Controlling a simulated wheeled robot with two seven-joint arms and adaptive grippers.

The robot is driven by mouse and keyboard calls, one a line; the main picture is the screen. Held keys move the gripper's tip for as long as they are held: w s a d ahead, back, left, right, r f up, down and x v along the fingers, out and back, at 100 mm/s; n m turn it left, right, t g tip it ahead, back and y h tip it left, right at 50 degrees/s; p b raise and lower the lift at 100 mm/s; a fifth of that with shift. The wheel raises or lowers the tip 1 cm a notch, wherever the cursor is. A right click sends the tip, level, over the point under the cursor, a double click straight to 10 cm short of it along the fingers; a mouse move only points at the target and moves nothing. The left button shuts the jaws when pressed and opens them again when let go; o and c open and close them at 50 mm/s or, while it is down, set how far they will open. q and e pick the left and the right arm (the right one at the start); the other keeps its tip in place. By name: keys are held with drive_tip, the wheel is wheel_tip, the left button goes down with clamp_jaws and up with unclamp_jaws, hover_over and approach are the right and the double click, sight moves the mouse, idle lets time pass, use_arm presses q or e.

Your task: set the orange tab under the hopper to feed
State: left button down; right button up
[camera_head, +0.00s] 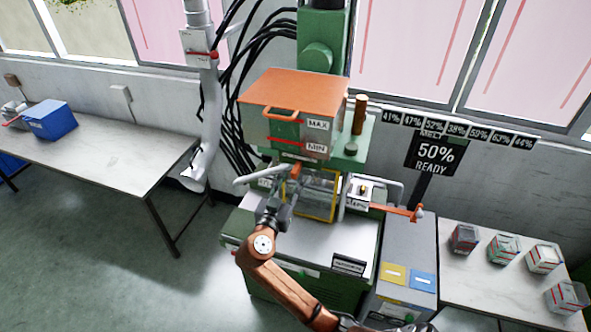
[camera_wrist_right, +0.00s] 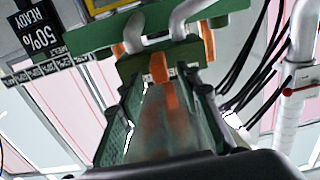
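The hopper (camera_head: 262,122) is a box with an orange lid and MAX and MIN labels, on the green moulding machine. The small orange tab (camera_head: 295,171) sits just under it, and it also shows in the right wrist view (camera_wrist_right: 158,68), pointing down toward the camera. My right gripper (camera_head: 284,196) is just below and in front of the tab. In the right wrist view its two green-padded fingers (camera_wrist_right: 160,85) stand apart, with the tab between their far ends. I cannot tell whether they touch it. My left gripper is not in view.
Grey pipes (camera_head: 258,176) flank the tab. An orange lever (camera_head: 395,210) juts out at the right. A sign (camera_head: 436,152) reads MELT 50% READY. Several small bins stand on the right table (camera_head: 470,285). The left table (camera_head: 110,152) holds a blue box (camera_head: 50,119).

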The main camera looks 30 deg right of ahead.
sight(293, 176)
drive_tip(key=shift+p+x, duration=0.55)
drive_tip(key=shift+x, duration=1.75)
clamp_jaws()
